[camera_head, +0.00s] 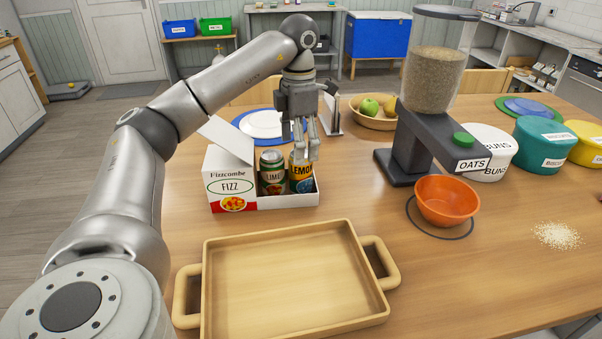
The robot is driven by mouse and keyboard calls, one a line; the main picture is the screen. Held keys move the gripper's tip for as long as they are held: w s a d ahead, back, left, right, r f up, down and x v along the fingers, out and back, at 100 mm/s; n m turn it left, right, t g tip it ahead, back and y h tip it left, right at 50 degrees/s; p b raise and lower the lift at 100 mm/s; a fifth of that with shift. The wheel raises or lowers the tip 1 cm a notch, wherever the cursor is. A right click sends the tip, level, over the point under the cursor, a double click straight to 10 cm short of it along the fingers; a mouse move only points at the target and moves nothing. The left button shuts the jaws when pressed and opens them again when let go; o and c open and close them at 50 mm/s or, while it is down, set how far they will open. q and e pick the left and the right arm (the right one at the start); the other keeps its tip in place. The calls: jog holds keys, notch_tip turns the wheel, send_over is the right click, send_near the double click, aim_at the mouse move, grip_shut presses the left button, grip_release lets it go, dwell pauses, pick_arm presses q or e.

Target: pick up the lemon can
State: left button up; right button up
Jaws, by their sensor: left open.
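The lemon can (301,179) is blue with a yellow label. It stands upright in the white Fizzcombe box (232,192), at the right of a dark green lime can (272,176). My left gripper (306,155) is open and points down right at the top of the lemon can. Its fingers cover part of the can's top, and I cannot tell whether they touch it. My right gripper is not in view.
A wooden tray (295,275) lies in front of the box. An oats dispenser (410,150) and an orange bowl (446,201) stand to the right. Behind are a plate (262,124) and a fruit bowl (374,121). Spilled oats (557,236) lie at the right.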

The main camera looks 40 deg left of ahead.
aim_at(301, 165)
pick_arm(q)
jog(key=shift+f, duration=0.45)
jog(key=f, duration=0.5)
jog(key=shift+w+p, duration=0.35)
jog(key=shift+f, duration=0.35)
jog(key=c, duration=1.2)
jog(key=shift+c, duration=0.8)
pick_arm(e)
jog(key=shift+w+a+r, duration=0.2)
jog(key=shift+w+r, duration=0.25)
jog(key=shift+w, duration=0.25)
